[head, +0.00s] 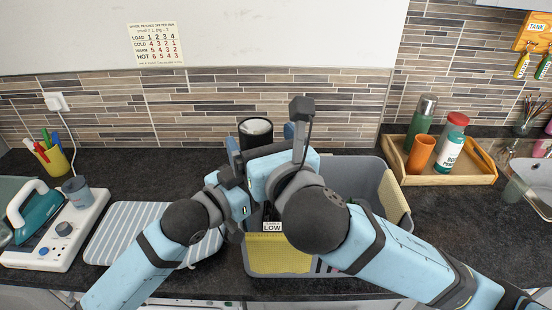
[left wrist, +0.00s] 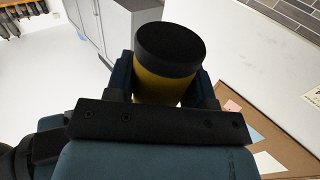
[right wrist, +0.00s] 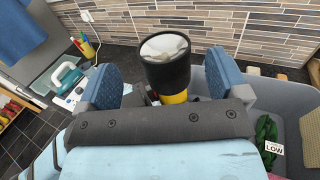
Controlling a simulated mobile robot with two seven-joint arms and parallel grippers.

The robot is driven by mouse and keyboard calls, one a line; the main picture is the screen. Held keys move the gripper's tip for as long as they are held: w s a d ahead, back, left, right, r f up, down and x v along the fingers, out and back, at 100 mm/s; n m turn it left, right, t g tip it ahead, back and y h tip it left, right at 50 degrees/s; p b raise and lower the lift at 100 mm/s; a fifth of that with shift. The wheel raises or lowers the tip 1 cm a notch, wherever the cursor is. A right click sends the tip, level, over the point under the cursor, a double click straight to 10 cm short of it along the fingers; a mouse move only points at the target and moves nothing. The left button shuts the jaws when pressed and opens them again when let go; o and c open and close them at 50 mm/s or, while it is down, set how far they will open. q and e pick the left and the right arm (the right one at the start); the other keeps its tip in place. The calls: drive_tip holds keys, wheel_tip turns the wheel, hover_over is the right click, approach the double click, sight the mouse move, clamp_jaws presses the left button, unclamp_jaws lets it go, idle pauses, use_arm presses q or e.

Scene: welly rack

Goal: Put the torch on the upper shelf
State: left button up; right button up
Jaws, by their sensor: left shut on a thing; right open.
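The torch has a black head with a pale lens (head: 256,127); its yellow body (left wrist: 165,86) and black end show in the left wrist view. My left gripper (left wrist: 164,72) is shut on the yellow body. In the head view that grip is hidden behind my arms. My right gripper (head: 261,140) is open, a blue finger on each side of the torch head. In the right wrist view the torch (right wrist: 166,72) appears between the right gripper's spread fingers (right wrist: 163,80), apart from both. I cannot identify the upper shelf in these views.
A grey crate (head: 372,180) labelled LOW stands on the dark counter under my arms. A wooden tray (head: 480,178) with bottles and an orange cup is at right. An iron (head: 38,212), a white board and a striped mat (head: 115,235) are at left. A tiled wall stands behind.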

sight(248, 120)
drive_tip(key=shift+x, duration=2.4)
drive_tip(key=c, duration=0.9)
use_arm(q)
drive_tip(key=o, duration=1)
use_arm(e)
drive_tip(key=c, duration=0.3)
use_arm(q)
drive_tip(key=shift+o, duration=0.2)
